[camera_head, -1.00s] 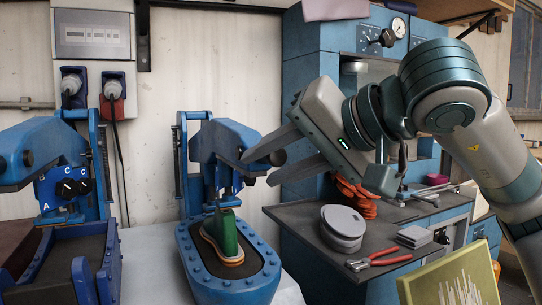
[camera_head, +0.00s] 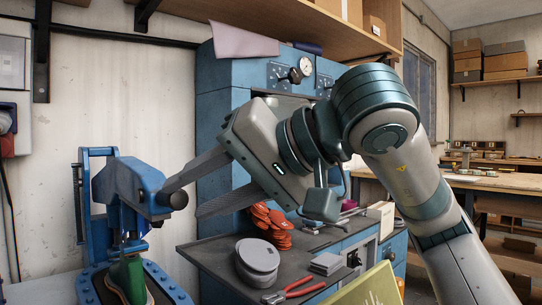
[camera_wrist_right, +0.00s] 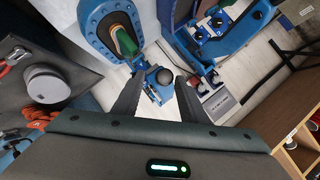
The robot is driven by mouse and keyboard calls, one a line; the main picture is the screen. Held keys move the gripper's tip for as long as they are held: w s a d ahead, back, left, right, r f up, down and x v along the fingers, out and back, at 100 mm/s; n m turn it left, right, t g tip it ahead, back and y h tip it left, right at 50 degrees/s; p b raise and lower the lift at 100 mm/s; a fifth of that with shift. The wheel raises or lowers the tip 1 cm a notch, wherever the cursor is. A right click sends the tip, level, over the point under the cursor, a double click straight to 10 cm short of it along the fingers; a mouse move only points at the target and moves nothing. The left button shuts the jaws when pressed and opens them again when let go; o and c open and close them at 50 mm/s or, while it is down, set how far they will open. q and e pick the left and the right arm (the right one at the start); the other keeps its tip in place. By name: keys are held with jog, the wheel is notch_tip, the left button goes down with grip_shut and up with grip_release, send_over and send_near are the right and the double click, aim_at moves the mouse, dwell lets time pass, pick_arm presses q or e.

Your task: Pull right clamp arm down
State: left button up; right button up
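The right clamp arm (camera_head: 135,188) is a blue lever ending in a dark round knob (camera_head: 179,200), at the left in the head view. It stands above a blue press base (camera_head: 170,285) that holds a green shoe form (camera_head: 128,275). My right gripper (camera_head: 181,201) is open, with its fingers pointing at the knob from the right. In the wrist view the knob (camera_wrist_right: 165,76) shows between the fingertips of my right gripper (camera_wrist_right: 159,78). I cannot tell whether the fingers touch it. My left gripper is not in view.
In the wrist view a second blue press (camera_wrist_right: 235,35) stands beside the first.

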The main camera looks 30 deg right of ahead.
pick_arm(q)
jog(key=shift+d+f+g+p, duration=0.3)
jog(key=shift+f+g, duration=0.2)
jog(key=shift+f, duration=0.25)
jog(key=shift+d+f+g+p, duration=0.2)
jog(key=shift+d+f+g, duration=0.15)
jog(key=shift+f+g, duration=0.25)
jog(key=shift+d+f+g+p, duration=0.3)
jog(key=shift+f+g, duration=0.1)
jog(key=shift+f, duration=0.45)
pick_arm(e)
jog(key=v, duration=1.2)
jog(key=shift+s, duration=0.2)
jog(key=shift+d, duration=0.1)
